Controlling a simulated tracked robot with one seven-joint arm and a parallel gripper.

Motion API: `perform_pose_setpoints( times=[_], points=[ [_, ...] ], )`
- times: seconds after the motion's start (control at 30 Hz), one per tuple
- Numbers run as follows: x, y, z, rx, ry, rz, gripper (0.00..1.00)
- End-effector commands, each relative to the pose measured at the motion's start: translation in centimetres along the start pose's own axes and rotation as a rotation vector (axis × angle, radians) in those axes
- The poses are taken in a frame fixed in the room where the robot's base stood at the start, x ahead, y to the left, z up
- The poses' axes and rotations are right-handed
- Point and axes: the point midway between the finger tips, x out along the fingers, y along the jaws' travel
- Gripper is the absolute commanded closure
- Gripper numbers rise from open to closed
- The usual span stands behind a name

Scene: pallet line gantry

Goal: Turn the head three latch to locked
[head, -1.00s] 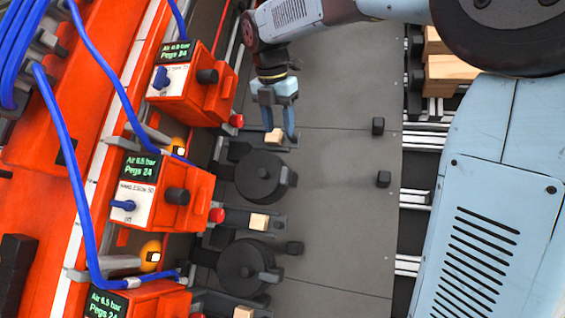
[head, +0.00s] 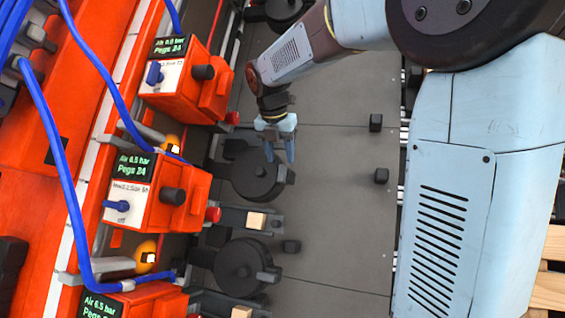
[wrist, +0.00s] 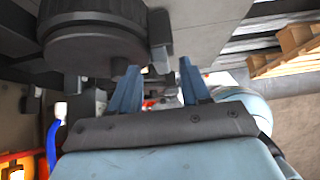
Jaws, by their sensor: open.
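Orange head units stand in a row on the left of the head view: an upper one (head: 190,85), a middle one (head: 165,205) and a lower one (head: 145,302), partly cut off. The upper unit's blue latch-like knob (head: 154,73) points roughly upright; the middle unit's blue knob (head: 117,206) lies roughly level. Their small labels are too blurred for me to tell which is head three. My gripper (head: 280,158) is open and empty, over the edge of a dark round disc (head: 252,181), right of the units. The wrist view shows its two blue fingers (wrist: 158,70) apart.
Another dark disc (head: 237,270) and wooden blocks (head: 256,220) (head: 240,311) lie below. Small black posts (head: 376,122) (head: 381,175) stand on the grey deck (head: 335,215), which is mostly clear on the right.

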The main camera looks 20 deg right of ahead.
Motion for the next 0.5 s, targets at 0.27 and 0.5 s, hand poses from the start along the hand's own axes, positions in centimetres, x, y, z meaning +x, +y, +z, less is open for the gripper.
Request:
perform_pose_setpoints(
  times=[0.27, 0.5],
  points=[
    [2.5, 0.0, 0.0, -0.001, 0.0, -0.001, 0.53],
    [2.8, 0.1, 0.0, -0.001, -0.001, 0.001, 0.53]
  ],
)
